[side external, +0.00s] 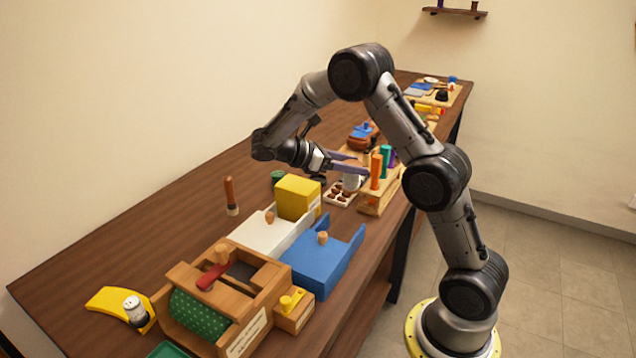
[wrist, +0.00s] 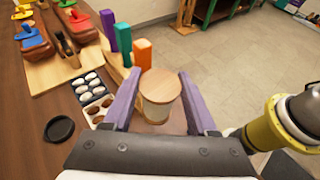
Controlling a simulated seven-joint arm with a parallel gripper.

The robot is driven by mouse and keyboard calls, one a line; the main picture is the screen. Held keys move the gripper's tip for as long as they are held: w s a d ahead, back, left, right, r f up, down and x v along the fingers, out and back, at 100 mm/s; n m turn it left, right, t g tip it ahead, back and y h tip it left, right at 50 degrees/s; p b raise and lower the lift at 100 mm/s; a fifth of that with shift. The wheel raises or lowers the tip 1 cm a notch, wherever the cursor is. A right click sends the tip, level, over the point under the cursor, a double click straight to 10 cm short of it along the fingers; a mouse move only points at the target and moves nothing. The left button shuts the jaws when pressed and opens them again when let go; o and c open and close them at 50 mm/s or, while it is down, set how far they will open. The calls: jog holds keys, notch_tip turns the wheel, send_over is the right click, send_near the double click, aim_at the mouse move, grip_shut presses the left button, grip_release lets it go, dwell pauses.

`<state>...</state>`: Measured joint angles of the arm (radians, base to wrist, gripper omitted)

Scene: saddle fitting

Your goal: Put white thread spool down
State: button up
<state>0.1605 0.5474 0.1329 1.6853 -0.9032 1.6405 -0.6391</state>
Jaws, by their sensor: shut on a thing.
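The white thread spool (wrist: 158,95) has a round wooden top and sits between the two purple fingers of my gripper (wrist: 160,84) in the wrist view. My gripper (side external: 360,163) is shut on it. In the side view the spool's pale body (side external: 352,183) shows under the fingers, to the left of the wooden thread rack (side external: 376,204). The rack carries upright orange, teal and purple spools (wrist: 124,40). Whether the white spool touches anything below it cannot be told.
A tray with round dark and white pieces (side external: 341,194) lies close to the rack. A yellow box (side external: 298,196), a white tray (side external: 262,235) and a blue tray (side external: 318,264) stand nearer the camera. The left of the tabletop is mostly clear.

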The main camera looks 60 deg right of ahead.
jog(key=w+d+n+t+h, duration=0.2)
jog(key=w+d+n+t, duration=0.15)
jog(key=w+d, duration=0.75)
jog(key=shift+w+d+f, duration=0.2)
jog(key=shift+w+f, duration=0.65)
jog(key=shift+f, duration=0.75)
jog(key=shift+w+d+f, duration=0.25)
jog(key=shift+w+f, duration=0.65)
jog(key=shift+f, duration=0.75)
jog(key=shift+w+d+f, duration=0.2)
jog(key=shift+w+f, duration=0.65)
jog(key=shift+f, duration=0.75)
jog(key=shift+f, duration=0.1)
jog(key=o, duration=1.4)
jog(key=shift+c, duration=0.2)
